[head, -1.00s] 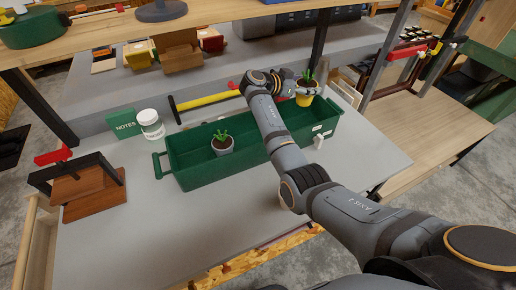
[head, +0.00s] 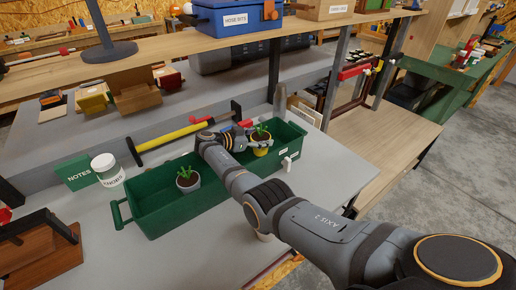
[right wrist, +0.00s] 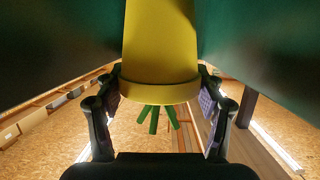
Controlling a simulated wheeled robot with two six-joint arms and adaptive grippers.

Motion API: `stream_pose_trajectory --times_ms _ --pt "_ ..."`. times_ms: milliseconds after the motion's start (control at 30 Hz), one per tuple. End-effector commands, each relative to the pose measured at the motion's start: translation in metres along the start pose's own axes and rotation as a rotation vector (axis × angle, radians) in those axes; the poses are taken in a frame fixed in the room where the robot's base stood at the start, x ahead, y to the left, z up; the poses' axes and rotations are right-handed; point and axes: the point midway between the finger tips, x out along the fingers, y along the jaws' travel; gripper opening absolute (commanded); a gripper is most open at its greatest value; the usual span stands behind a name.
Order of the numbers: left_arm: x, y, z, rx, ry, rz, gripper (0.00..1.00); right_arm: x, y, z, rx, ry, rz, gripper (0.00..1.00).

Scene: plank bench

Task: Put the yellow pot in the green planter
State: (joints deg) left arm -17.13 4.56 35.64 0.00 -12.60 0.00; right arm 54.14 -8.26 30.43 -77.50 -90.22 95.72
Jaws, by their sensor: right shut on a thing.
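The yellow pot (head: 261,150) holds a small green plant and looks upright, low in the right part of the long green planter (head: 165,221). My right gripper (head: 255,142) is shut on it. In the right wrist view the pot (right wrist: 160,50) sits between the two fingers (right wrist: 160,98), with green planter walls (right wrist: 50,45) on both sides. I cannot tell whether the pot's base touches the planter floor. A grey pot with a plant (head: 188,181) stands in the planter's left half. My left gripper is not in view.
A white jar (head: 107,169) and green NOTES box (head: 74,172) stand left of the planter. A yellow-barred clamp (head: 180,134) lies behind it. A wooden block with a dark frame (head: 40,255) is at front left. The planter's middle is free.

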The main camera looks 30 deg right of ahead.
Motion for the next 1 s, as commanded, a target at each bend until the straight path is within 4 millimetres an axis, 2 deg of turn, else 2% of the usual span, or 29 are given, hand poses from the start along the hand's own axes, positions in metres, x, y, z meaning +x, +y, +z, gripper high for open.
stream_pose_trajectory --times_ms 100,200,600,633,800,1000 --pt "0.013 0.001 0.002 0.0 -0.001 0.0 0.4 0.008 0.0 0.025 -0.005 0.0 0.0 0.3" --pt "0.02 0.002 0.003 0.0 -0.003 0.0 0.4 0.012 0.0 0.036 -0.003 0.0 0.0 0.3" --pt "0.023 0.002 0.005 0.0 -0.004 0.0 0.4 0.013 0.001 0.041 -0.001 -0.001 0.0 0.3" --pt "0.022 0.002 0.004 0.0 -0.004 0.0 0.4 0.013 0.001 0.04 -0.002 -0.001 0.0 0.71" --pt "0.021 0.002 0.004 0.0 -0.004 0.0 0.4 0.012 0.001 0.039 -0.002 -0.001 0.0 0.92" --pt "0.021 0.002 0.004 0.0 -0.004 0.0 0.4 0.012 0.001 0.039 -0.002 -0.001 0.0 0.92"
